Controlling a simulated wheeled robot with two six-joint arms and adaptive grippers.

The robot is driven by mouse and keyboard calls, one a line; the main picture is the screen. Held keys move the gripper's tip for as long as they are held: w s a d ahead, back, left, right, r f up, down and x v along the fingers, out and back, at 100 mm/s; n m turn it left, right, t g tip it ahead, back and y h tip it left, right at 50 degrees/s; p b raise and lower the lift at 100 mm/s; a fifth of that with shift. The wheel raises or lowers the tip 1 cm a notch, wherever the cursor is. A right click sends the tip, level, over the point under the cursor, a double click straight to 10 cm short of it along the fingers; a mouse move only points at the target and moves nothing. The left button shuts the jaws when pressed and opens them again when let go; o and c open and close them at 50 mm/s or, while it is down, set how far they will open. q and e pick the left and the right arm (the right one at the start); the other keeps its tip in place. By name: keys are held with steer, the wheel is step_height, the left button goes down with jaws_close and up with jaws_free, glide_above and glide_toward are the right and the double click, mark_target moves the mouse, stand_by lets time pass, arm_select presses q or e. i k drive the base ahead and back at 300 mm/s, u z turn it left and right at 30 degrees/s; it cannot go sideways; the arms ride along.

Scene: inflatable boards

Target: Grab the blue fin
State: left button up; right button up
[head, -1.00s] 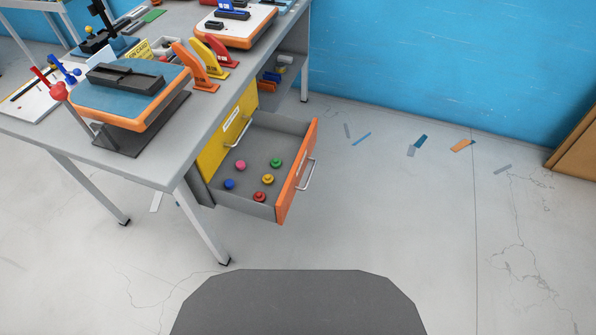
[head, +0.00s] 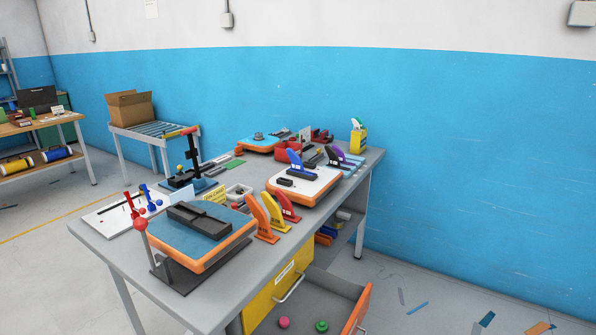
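A blue fin (head: 294,160) stands upright at the back of a white board with an orange edge (head: 310,188) on the workbench. From here I cannot tell whether it is seated in the board or stands behind it. Another dark blue or purple fin (head: 338,154) is farther back on the right. An orange fin (head: 261,217), a yellow fin (head: 274,210) and a red fin (head: 288,206) stand in a row nearer the front. Neither of my grippers is in view.
A blue-topped board (head: 200,238) sits in a stand at the bench's (head: 115,262) near end. An open drawer (head: 335,295) juts out from the bench's right side, with coloured knobs inside. A roller table with a cardboard box (head: 130,108) stands behind. Floor at right is clear apart from flat scraps.

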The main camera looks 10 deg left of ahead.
mark_target(296, 166)
steer(key=u, duration=0.1)
steer(key=k, duration=0.35)
steer(key=z, duration=1.3)
steer(key=i, duration=2.25)
steer(key=u, duration=0.4)
steer(key=i, duration=1.4)
steer(key=u, duration=1.4)
steer(key=i, duration=1.15)
steer(key=u, duration=1.1)
steer(key=i, duration=0.25)
steer(key=u, duration=0.05)
